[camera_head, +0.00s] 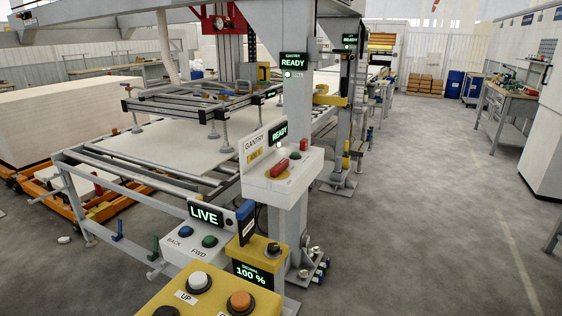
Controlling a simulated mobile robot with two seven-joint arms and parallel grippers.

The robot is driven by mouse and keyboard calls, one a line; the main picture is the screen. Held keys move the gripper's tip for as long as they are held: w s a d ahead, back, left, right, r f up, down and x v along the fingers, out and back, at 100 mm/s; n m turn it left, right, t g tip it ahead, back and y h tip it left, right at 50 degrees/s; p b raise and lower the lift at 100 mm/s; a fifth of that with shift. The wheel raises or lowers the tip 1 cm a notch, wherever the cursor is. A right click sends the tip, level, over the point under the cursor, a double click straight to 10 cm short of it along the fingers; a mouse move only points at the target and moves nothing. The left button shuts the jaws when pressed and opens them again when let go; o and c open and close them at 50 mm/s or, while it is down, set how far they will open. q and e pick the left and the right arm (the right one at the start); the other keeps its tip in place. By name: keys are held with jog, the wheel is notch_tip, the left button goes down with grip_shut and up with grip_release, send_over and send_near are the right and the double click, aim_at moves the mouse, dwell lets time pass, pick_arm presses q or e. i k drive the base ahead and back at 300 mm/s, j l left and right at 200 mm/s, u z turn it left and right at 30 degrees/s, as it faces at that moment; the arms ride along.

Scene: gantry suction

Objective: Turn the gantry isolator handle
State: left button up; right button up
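The gantry isolator handle (281,168) is a red bar on a yellow round plate, on the sloped top of a white control box (257,190). The handle lies slanted, its upper end towards the right. The box is fixed to a grey post and has a back panel marked GANTRY, with a yellow label and a green READY display (278,132). A small red part and a dark green button sit beside the handle. Neither of my grippers is in view, and nothing touches the handle.
In front stand a white BACK/FWD box (190,243) with a LIVE display, a yellow-topped 100 % dial box (262,249) and a yellow UP pendant (211,294). Behind is a suction frame (200,102) over a white board on rollers. Open floor (430,220) lies right.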

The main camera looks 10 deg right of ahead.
aim_at(282, 165)
jog(key=i+l, duration=0.15)
jog(key=l, duration=0.25)
jog(key=i+l, duration=0.1)
jog(key=l, duration=0.35)
jog(key=i+l, duration=0.15)
jog(key=l, duration=0.25)
jog(key=i+l+u, duration=0.1)
jog(key=l, duration=0.35)
jog(key=i+l, duration=0.15)
jog(key=l, duration=0.25)
jog(key=i+l, duration=0.1)
jog(key=l, duration=0.35)
jog(key=i+l, duration=0.1)
jog(key=l, duration=0.35)
jog(key=i+l+u, duration=0.1)
jog(key=l, duration=0.3)
